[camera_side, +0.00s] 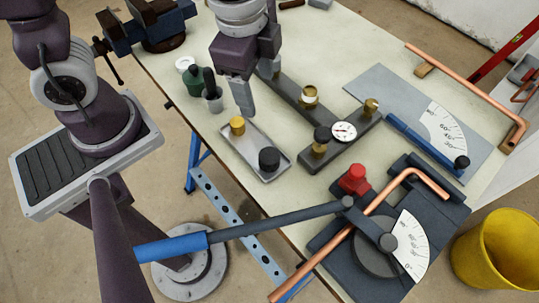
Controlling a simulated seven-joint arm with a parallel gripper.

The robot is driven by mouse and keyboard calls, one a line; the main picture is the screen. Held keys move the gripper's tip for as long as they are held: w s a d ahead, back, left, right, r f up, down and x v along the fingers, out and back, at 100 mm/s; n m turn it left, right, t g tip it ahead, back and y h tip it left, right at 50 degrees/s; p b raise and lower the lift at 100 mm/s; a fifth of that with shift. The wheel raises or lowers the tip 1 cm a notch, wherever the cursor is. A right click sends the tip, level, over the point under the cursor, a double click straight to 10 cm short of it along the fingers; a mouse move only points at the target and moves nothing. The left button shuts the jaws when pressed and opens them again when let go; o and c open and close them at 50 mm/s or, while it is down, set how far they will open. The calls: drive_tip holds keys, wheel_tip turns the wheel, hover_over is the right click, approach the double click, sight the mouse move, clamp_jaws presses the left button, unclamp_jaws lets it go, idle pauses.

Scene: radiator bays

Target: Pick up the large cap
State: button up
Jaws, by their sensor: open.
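A light grey tray (250,144) lies on the table. A black cylindrical cap (269,159) stands at its near right end and a smaller-looking brass-yellow cap (237,126) at its far left end. The black one looks like the large cap. My gripper (259,93) points down above the far side of the tray, beyond the yellow cap. Its fingers are apart, with nothing seen between them. It is clear of the black cap.
A dark manifold with brass fittings (310,97) and a white gauge (343,131) stands right of the tray. Small bottles and a cup (212,100) stand to its left. A pipe bender (375,247) with a long blue-handled lever (171,247) and copper pipe fills the near side.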

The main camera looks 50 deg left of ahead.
sight(269, 155)
drive_tip(key=d+f+m, duration=0.1)
drive_tip(key=f, duration=0.1)
drive_tip(key=d+f+m+g, duration=0.1)
drive_tip(key=d+f, duration=0.1)
drive_tip(key=s+d+f+m, duration=0.1)
drive_tip(key=d+f+m, duration=0.1)
drive_tip(key=f, duration=0.1)
drive_tip(key=shift+g, duration=0.3)
wheel_tip(269, 155, down, 7)
drive_tip(key=shift+s+a+r, duration=0.1)
drive_tip(key=shift+s, duration=0.05)
clamp_jaws()
